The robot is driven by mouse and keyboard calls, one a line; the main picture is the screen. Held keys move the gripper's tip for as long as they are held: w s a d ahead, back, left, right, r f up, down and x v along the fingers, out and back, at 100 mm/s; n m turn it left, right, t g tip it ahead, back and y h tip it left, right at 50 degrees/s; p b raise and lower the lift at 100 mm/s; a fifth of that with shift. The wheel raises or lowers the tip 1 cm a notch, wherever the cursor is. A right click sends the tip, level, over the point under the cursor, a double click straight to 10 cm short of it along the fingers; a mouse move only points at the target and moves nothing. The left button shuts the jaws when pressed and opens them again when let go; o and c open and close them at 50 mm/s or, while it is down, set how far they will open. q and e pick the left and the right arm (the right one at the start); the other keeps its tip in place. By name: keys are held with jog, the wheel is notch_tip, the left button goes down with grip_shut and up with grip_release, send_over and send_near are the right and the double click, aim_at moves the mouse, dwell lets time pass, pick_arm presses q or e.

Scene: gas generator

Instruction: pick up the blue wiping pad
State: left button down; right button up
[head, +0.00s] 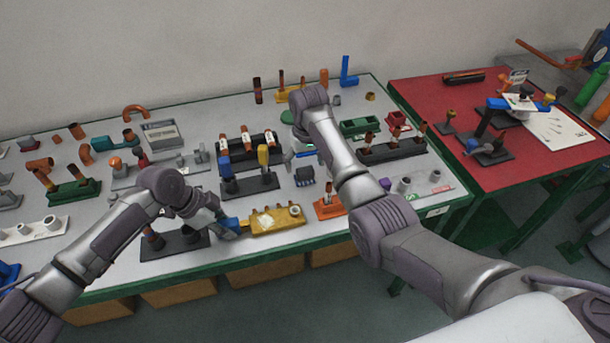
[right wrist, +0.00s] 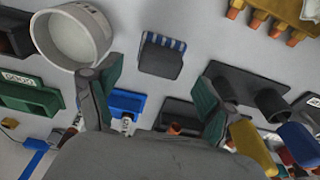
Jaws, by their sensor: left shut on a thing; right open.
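My left gripper (head: 216,212) is low over the front of the table, shut on a small blue piece (head: 230,224) beside the left end of a yellow block (head: 277,220). The gripper partly hides this piece, so I cannot tell whether it is the wiping pad. A small dark blue block (head: 305,176) lies on the tabletop. In the right wrist view this block (right wrist: 162,56) has blue and pale stripes along one edge. My right gripper (head: 300,148) is open and empty above the table, behind the dark block in the head view. Its two fingers (right wrist: 160,72) are spread wide.
Racks with upright tools, including a black rack (head: 250,186), crowd the grey table (head: 215,125). An orange stand (head: 330,208) and green tray (head: 360,126) are near my right arm. A red table (head: 440,105) stands at the right. A white ring (right wrist: 70,38) is close by my right gripper.

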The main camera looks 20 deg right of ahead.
aim_at(305, 169)
notch_tip(305, 169, down, 4)
jog(key=shift+w+r, duration=0.1)
jog(key=shift+r, duration=0.15)
jog(key=c, duration=1.1)
jog(key=shift+c, duration=0.2)
notch_tip(305, 169, up, 10)
jog(key=shift+r, duration=0.1)
